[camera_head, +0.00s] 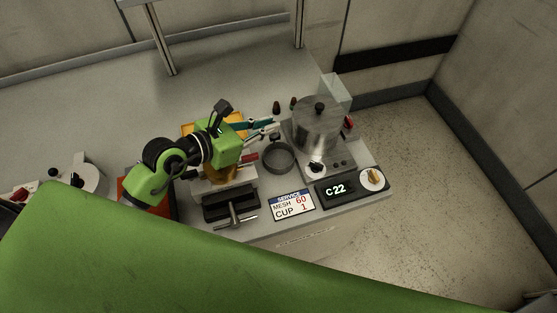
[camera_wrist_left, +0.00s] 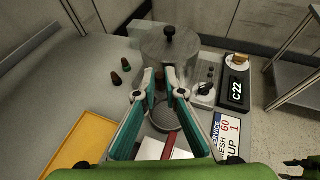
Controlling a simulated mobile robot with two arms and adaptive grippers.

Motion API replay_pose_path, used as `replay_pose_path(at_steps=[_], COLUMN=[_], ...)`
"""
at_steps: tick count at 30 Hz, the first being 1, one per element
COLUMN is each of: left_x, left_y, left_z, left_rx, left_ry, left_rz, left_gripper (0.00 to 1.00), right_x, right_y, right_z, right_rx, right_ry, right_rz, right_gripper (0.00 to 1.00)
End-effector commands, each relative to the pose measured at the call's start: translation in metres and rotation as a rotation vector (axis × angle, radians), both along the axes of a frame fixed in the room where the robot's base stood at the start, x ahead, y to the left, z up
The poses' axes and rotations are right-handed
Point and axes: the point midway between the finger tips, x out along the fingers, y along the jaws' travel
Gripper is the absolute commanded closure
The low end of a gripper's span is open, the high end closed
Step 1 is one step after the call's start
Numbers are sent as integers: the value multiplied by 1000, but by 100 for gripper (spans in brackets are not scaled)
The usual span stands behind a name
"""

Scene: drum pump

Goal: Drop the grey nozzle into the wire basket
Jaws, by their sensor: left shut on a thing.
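My left gripper (camera_head: 272,131) is over the bench, just left of the steel pot. In the left wrist view, its teal fingers (camera_wrist_left: 160,80) are shut on a small brownish-grey piece, mostly hidden between the tips. I take it to be the nozzle, but its shape and colour are unclear. A dark grey round open vessel (camera_head: 278,158) sits on the bench below the fingers. It also shows beneath them in the left wrist view (camera_wrist_left: 166,116). It may be the wire basket; no mesh can be made out. What seems to be my right gripper (camera_wrist_left: 298,165) shows small and dark at the lower right.
The lidded steel pot (camera_head: 318,128) stands close to the right of the gripper. Small dark capped pieces (camera_wrist_left: 121,73) stand behind. A yellow tray (camera_wrist_left: 82,146), a service card (camera_head: 292,204) and a C22 display (camera_head: 337,190) lie around. The back-left bench is clear.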

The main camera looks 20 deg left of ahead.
Motion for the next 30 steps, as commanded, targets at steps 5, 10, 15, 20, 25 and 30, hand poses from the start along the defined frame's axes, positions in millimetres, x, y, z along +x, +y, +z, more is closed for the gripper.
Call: replay_pose_path(at_steps=[5,10,15,20,25,30], left_x=[0,0,0,0,-4,-25], left_y=[0,0,0,0,3,16], left_z=[-6,-5,-5,-5,-3,6], left_rx=[0,0,0,0,2,4], left_ry=[0,0,0,0,0,2], left_rz=[0,0,0,0,1,-1], left_gripper=[99,88,71,71,71,71], right_x=[3,4,4,5,7,5], right_y=[-6,-7,-7,-7,-5,-5], right_z=[-6,-5,-5,-5,-5,-4], right_rx=[-6,-8,-8,-8,-6,-5], right_ry=[-3,-5,-5,-6,-10,-7], right_rz=[0,-1,-1,-2,-2,-2], right_gripper=[60,60,60,60,60,60])
